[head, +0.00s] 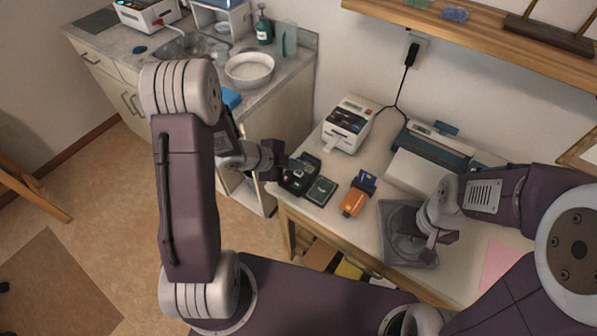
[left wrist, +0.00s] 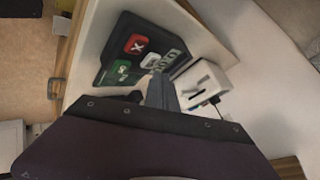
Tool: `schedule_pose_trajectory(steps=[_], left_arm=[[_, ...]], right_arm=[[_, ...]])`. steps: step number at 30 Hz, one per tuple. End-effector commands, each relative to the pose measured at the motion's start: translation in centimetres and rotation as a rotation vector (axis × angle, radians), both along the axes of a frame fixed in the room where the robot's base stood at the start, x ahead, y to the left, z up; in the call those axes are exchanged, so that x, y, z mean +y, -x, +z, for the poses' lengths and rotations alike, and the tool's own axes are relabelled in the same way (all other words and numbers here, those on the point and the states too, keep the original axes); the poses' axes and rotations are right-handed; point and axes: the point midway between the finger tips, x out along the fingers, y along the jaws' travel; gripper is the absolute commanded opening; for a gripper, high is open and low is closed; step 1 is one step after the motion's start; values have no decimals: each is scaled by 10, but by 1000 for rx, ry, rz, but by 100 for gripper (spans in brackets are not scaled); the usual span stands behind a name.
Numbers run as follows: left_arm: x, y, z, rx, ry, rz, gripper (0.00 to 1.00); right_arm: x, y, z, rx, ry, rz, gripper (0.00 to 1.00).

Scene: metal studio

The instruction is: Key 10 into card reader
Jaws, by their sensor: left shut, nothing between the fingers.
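The black card reader (head: 297,182) lies near the table's left edge in the head view.
A white printer (head: 348,124) stands behind; a pale box (head: 418,174) and a pink sheet (head: 500,265) lie to the right. A wooden shelf (head: 470,33) hangs above.

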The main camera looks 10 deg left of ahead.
Motion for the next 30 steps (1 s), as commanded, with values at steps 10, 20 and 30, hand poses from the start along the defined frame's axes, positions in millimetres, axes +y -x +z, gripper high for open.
schedule_pose_trajectory(steps=[10, 20, 30], left_arm=[[0, 0, 0, 0, 0, 0, 0], [0, 0, 0, 0, 0, 0, 0], [0, 0, -9, 0, 0, 0, 0]], right_arm=[[0, 0, 0, 0, 0, 0, 36], [0, 0, 0, 0, 0, 0, 36], [0, 0, -7, 0, 0, 0, 36]])
